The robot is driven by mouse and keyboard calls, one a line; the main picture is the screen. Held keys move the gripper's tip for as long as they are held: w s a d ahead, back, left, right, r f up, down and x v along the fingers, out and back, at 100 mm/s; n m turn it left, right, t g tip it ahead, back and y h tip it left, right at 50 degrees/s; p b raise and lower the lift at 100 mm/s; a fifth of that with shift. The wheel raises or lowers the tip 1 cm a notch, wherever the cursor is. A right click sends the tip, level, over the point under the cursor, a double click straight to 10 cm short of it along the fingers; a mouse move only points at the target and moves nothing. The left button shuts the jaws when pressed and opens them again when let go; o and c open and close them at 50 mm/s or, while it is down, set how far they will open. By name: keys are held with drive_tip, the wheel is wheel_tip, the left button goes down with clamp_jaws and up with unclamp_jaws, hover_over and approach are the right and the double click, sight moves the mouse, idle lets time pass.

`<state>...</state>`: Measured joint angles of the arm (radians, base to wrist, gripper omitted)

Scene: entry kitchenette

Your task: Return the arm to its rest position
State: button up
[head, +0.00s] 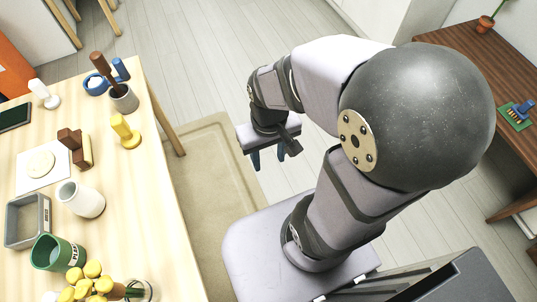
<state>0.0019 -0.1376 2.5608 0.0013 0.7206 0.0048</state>
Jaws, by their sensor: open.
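My gripper (269,158) hangs from my folded arm near the middle of the head view, pointing down. Its two dark blue fingers are apart, with nothing visible between them. It is over the floor and rug, to the right of the light wooden table (150,165) and clear of it in the picture. My arm bends up and over from its base at the lower middle, and its large dark joint hides part of the floor behind.
The table holds a grey bin (28,222), a green can (50,252), a white jar (80,199), a yellow object (125,132) and a pot with a brown handle (123,98). A dark wooden table (460,45) stands at the right. Floor between the tables is clear.

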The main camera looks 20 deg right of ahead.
drive_tip(key=shift+r, duration=0.1)
wheel_tip(320, 180, up, 15)
drive_tip(key=p, duration=1.5)
